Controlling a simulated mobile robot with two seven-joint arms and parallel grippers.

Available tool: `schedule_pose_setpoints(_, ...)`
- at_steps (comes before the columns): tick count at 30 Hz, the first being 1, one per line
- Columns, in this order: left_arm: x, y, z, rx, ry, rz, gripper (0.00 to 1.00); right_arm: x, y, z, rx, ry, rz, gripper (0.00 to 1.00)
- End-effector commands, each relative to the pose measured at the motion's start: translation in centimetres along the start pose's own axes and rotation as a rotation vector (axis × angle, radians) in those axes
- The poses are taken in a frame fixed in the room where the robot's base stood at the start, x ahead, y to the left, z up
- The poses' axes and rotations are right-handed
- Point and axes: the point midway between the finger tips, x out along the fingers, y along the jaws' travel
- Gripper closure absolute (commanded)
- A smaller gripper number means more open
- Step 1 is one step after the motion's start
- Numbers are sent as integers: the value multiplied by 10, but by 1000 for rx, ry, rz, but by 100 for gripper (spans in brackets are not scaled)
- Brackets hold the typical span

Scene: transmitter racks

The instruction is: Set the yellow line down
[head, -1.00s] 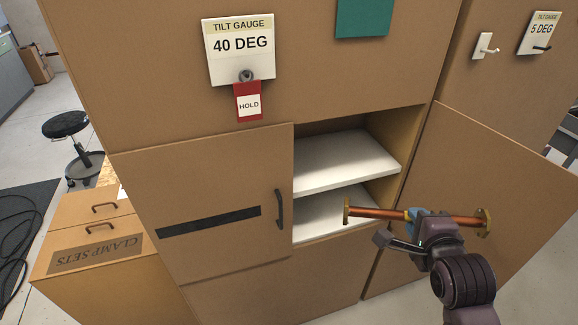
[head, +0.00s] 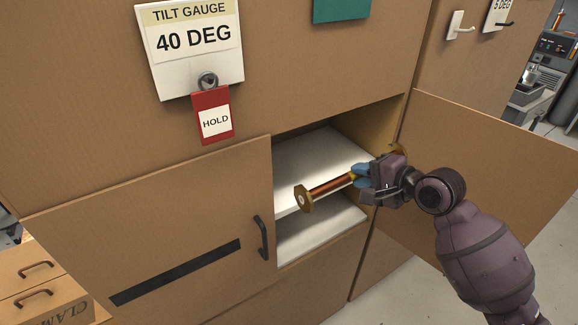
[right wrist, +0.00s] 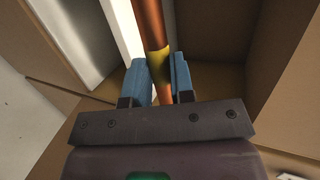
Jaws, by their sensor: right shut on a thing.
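The yellow line is a copper-coloured rod (head: 328,187) with brass flanges; its yellow band (right wrist: 158,63) shows beside the fingers in the right wrist view. My right gripper (head: 362,176) is shut on the line, its blue fingers on either side of the rod. In the head view the line is held in front of the open cabinet bay, near the height of the upper white shelf (head: 312,160). Its near flange (head: 304,199) overlaps that shelf's front edge in the picture. I cannot tell whether it touches. The left gripper is not in view.
A lower white shelf (head: 315,232) looks empty. A closed door (head: 150,225) with a dark handle covers the bay's left. An open door panel (head: 490,170) stands right, behind my arm. A tilt gauge sign (head: 190,45) reads 40 DEG, with a red HOLD tag (head: 213,118) below.

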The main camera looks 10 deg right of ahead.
Motion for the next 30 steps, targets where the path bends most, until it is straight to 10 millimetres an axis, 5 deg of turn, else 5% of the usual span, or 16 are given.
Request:
schedule_pose_setpoints(25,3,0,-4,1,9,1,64,153,-68,-26,0,0,-3,100)
schedule_pose_setpoints(30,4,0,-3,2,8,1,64,158,-49,-27,1,0,-1,100)
